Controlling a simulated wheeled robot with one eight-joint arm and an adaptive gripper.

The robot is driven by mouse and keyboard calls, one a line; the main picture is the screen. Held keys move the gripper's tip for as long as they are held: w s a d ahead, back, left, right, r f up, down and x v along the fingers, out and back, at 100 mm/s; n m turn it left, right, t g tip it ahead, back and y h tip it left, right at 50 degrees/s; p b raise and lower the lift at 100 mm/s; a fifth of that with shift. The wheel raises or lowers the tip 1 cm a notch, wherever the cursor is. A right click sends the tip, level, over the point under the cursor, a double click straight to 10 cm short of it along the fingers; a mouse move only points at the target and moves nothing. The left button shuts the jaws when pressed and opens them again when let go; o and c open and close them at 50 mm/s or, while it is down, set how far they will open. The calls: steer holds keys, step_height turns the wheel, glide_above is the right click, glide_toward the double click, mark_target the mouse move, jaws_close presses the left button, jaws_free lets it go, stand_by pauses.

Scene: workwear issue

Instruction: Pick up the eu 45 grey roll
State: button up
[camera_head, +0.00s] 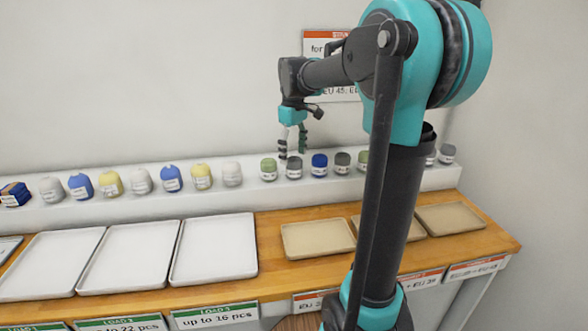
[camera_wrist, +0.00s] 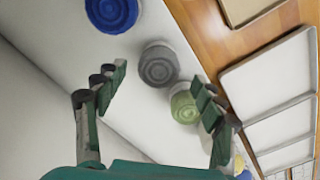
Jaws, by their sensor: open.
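A small grey roll (camera_head: 294,168) with a white label stands on the raised white shelf, between a green roll (camera_head: 268,169) and a blue roll (camera_head: 320,165). It also shows from above in the wrist view (camera_wrist: 158,65). Its label is too small to read, so I cannot tell its size. Other grey rolls stand farther right, at one place (camera_head: 342,163) and near the shelf's right end (camera_head: 447,154). My gripper (camera_head: 293,154) is open and empty, pointing down above the first grey roll. In the wrist view its fingers (camera_wrist: 160,80) lie on either side of the grey and green rolls.
White, blue and yellow bundles (camera_head: 111,183) line the shelf to the left. White trays (camera_head: 214,250) and tan trays (camera_head: 318,240) lie on the wooden counter (camera_head: 270,285) in front. A wall sign (camera_head: 320,45) is partly hidden behind my arm, which also hides part of the shelf.

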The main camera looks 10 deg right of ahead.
mark_target(294, 159)
step_height(294, 159, down, 4)
steer(key=shift+d+f, duration=0.1)
steer(key=shift+f, duration=0.05)
steer(key=c, duration=1.3)
